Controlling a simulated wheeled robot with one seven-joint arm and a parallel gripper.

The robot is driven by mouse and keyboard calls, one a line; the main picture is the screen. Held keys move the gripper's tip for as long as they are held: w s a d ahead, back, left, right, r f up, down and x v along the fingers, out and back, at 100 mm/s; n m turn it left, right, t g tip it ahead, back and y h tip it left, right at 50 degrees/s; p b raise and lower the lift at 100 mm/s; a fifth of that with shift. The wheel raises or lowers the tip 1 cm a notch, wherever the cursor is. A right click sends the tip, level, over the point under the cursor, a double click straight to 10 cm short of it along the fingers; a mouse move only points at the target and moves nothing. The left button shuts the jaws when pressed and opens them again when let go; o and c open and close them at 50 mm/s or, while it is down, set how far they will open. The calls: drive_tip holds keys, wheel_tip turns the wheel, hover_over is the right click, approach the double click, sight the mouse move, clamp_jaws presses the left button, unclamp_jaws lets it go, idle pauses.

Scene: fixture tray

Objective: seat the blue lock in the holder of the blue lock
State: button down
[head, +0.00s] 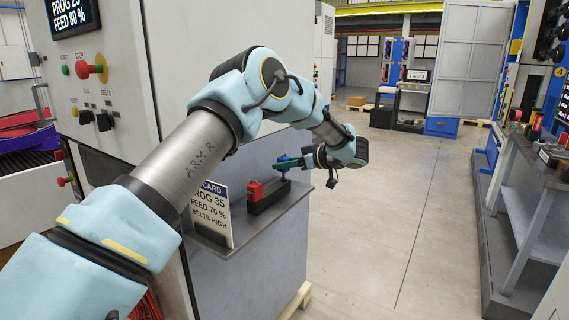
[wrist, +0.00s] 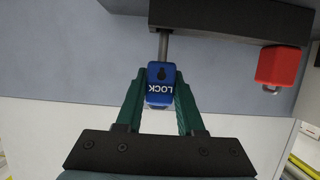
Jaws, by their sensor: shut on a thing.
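The blue lock (wrist: 160,74), marked LOCK, is between the green fingers of my gripper (wrist: 160,84) in the wrist view. My gripper is shut on it. A grey metal post or shackle (wrist: 163,46) runs between the lock and the black holder block (wrist: 225,17); I cannot tell whether the lock is seated. In the head view the blue lock (head: 284,162) is above the far end of the black holder block (head: 268,197), with my gripper (head: 278,160) reaching it from the right.
A red lock (head: 254,190) sits at the near end of the same block; it also shows in the wrist view (wrist: 279,65). A white card (head: 215,212) stands at the near end of the grey ledge (head: 230,250). Open floor lies to the right.

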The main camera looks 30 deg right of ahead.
sight(285, 173)
drive_tip(key=shift+f+b, duration=0.5)
drive_tip(key=shift+f, duration=1.05)
drive_tip(key=shift+c, duration=2.2)
unclamp_jaws()
drive_tip(key=b+v, duration=0.3)
drive_tip(key=v, duration=0.8)
